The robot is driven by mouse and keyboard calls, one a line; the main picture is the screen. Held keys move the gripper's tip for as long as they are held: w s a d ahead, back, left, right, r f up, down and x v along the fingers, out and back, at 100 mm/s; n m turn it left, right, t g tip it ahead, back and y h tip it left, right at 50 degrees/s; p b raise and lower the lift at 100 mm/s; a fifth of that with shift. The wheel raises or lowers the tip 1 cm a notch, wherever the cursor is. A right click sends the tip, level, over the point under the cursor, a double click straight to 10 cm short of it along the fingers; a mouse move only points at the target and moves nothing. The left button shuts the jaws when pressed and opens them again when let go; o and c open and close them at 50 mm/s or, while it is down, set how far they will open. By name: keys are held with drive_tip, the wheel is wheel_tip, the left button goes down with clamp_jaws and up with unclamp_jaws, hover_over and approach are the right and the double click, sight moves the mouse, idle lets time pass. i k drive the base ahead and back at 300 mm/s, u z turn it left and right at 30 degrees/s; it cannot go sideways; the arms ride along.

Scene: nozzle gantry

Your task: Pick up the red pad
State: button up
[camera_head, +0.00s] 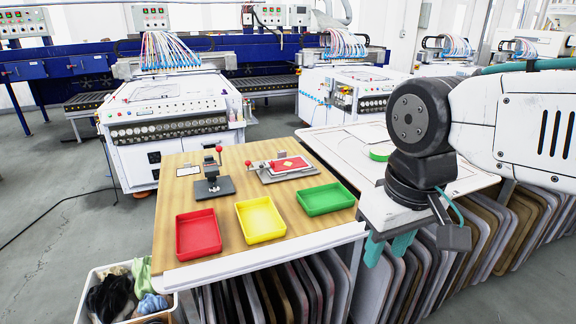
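A red pad (290,164) with a small pale mark lies on a grey metal clamp fixture (264,177) at the back right of the wooden tabletop. A lever with a red knob is at the fixture's left side. My gripper (388,247) hangs at the right, beside the table's right edge and well apart from the pad. Its two teal fingers point down with a gap between them, and nothing shows between them. The upper part of the fingers is hidden behind my wrist.
Red (198,234), yellow (260,217) and green (325,199) trays stand empty along the table's front. A second clamp fixture (212,180) with an upright lever stands left of the pad. A white bin (106,300) of cloths sits on the floor. Stacked boards fill the space below.

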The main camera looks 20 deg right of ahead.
sight(296, 163)
drive_tip(key=z, duration=0.4)
drive_tip(key=i, duration=0.95)
drive_tip(key=u, duration=0.4)
